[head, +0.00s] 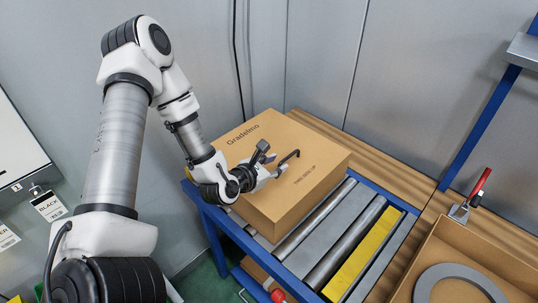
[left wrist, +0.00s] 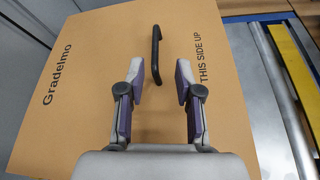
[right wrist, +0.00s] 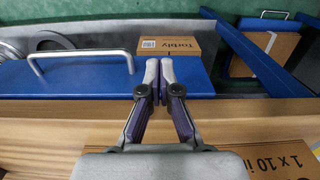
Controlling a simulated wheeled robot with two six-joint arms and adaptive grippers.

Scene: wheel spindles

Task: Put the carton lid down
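The carton lid (head: 265,152) is a brown cardboard top marked "Gradelmo" and "THIS SIDE UP", with a black handle (head: 287,161) on it. It sits level at the back of the roller conveyor; whether it rests fully on a carton body cannot be told. The lid also fills the left wrist view (left wrist: 75,125), with the handle (left wrist: 155,55) upright ahead of the fingers. My left gripper (head: 268,165) is over the lid, open and empty, its fingers (left wrist: 160,82) apart on either side of the handle's near end. My right gripper (right wrist: 160,82) is shut with nothing visible between its fingertips.
The roller conveyor (head: 325,232) has a blue frame and a yellow strip. An open cardboard box (head: 445,245) holding a grey ring (head: 458,275) stands at right, beside a red-handled clamp (head: 478,187). The right wrist view shows a small "Torbily" box (right wrist: 165,47) and a metal handle (right wrist: 78,55).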

